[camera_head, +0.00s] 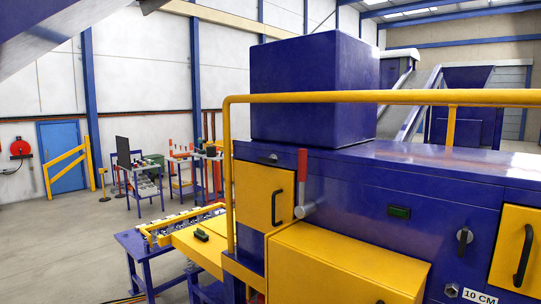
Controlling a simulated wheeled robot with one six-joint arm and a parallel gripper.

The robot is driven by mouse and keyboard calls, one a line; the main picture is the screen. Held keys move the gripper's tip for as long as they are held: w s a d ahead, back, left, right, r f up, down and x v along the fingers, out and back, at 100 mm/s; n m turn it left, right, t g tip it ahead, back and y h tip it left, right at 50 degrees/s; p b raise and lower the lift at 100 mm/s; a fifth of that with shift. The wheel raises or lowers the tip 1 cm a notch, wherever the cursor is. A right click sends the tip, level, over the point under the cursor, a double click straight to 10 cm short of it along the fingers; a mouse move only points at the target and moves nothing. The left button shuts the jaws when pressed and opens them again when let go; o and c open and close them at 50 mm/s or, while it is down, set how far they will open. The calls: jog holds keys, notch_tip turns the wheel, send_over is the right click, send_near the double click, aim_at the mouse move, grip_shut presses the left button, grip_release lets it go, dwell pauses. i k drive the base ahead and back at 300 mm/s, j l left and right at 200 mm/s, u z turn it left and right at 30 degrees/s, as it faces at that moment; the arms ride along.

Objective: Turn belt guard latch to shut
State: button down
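A blue machine cabinet (345,190) with yellow doors fills the right side. A dark turn handle on a round base (464,237) sits upright on its front face at the right. A small dark latch-like part (268,158) sits above the left yellow door (254,195). A lever with a red grip (302,168) points up from a grey round hub (305,210) beside that door. I cannot tell which of these is the belt guard latch. My gripper is not in view.
A yellow rail (380,97) runs across the cabinet front, with a post at its left. A yellow sloped cover (345,268) juts out below. A low blue-legged table (150,250) stands at the left. Open floor (60,240) lies farther left.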

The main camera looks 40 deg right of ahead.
aim_at(273, 159)
jog(key=i+j+z, duration=0.1)
jog(key=i+z, duration=0.2)
jog(key=z, duration=0.15)
jog(key=i+j+z, duration=0.2)
jog(key=z, duration=0.25)
jog(key=i+j+z, duration=0.35)
jog(key=z, duration=0.15)
jog(key=i+j+z, duration=0.15)
jog(key=j+z, duration=0.3)
jog(key=k+l+u, duration=0.15)
jog(key=l+u, duration=0.25)
jog(key=k+l+u, duration=0.2)
jog(key=l+u, duration=0.25)
jog(key=k+l+u, duration=0.15)
jog(key=u, duration=0.25)
jog(key=i+j+z, duration=0.15)
jog(key=z, duration=0.2)
jog(key=i+j+z, duration=0.2)
jog(key=z, duration=0.15)
jog(key=i+j+z, duration=0.1)
jog(key=j+z, duration=0.25)
